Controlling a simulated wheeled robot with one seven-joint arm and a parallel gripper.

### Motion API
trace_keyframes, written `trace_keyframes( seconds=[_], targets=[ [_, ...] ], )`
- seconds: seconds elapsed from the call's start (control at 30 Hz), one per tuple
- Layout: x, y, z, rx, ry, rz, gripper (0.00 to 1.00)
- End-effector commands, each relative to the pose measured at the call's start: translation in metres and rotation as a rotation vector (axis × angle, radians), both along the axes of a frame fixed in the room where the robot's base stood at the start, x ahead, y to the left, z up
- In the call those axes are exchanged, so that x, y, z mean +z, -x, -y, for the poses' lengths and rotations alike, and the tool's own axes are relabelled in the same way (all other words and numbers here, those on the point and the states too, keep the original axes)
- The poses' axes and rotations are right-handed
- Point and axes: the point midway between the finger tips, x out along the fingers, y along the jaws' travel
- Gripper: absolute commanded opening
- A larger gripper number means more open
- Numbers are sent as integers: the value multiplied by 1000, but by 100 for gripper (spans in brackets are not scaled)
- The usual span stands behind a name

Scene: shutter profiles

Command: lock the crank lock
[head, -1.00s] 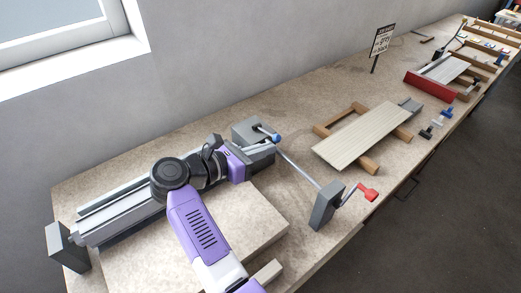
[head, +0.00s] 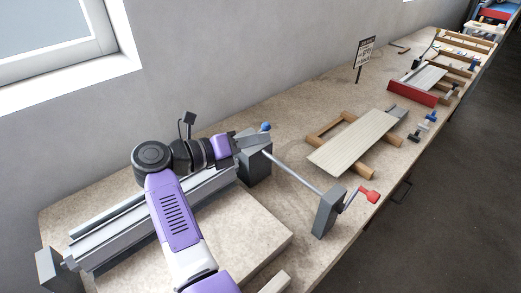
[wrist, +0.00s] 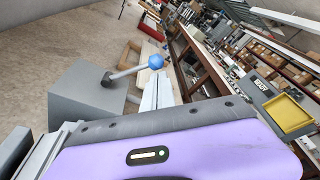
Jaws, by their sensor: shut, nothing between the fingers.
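A grey block (head: 255,170) stands at the near end of a long rod, with a short lever on it ending in a blue knob (head: 265,126). In the wrist view the lever (wrist: 128,72) slants up to the right from the block (wrist: 85,98) to the blue knob (wrist: 156,61). My gripper (head: 247,139) is shut and empty, above the block and just left of the knob. A red crank handle (head: 369,197) sits at the rod's far end.
The rod (head: 295,172) runs from the block to a grey post (head: 325,212). Grey rails (head: 150,222) lie under my arm. A slatted panel on a wooden frame (head: 355,140) lies to the right. A small sign (head: 365,50) stands behind, near the wall.

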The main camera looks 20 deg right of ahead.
Motion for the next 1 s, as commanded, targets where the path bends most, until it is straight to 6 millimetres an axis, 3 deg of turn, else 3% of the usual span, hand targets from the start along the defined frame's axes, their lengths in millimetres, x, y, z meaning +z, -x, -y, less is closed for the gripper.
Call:
trace_keyframes(
  seconds=[1.0],
  targets=[
    [10,-11,-3,4,11,-19,0]
  ],
)
